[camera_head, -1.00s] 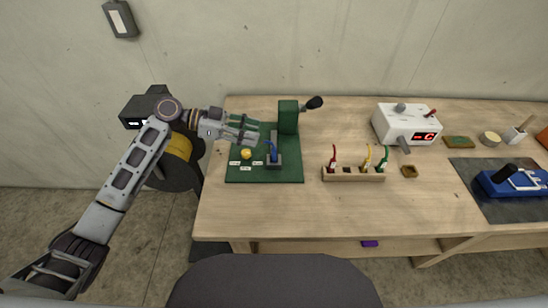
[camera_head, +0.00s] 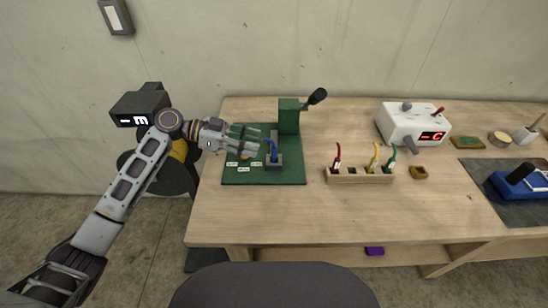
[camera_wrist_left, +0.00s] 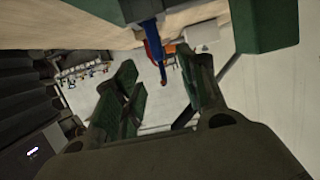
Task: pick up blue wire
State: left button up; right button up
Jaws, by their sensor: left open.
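The blue wire (camera_head: 273,152) stands in a grey holder (camera_head: 274,165) on the green board at the left of the table. In the left wrist view the blue wire (camera_wrist_left: 153,42) shows at the upper middle, beyond and between the finger pads. My left gripper (camera_head: 250,139) is open and empty, just left of the wire and apart from it. It also shows in the left wrist view (camera_wrist_left: 158,98), its green-padded fingers spread. My right gripper is not in view.
A green press-like block with a black-knobbed lever (camera_head: 289,117) stands behind the wire. A wooden rack (camera_head: 360,175) with red, yellow and green wires is to the right. A white device (camera_head: 413,122) stands farther right. The table front is clear.

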aim_at(274, 157)
pick_arm(q)
jog(key=shift+x, duration=1.2)
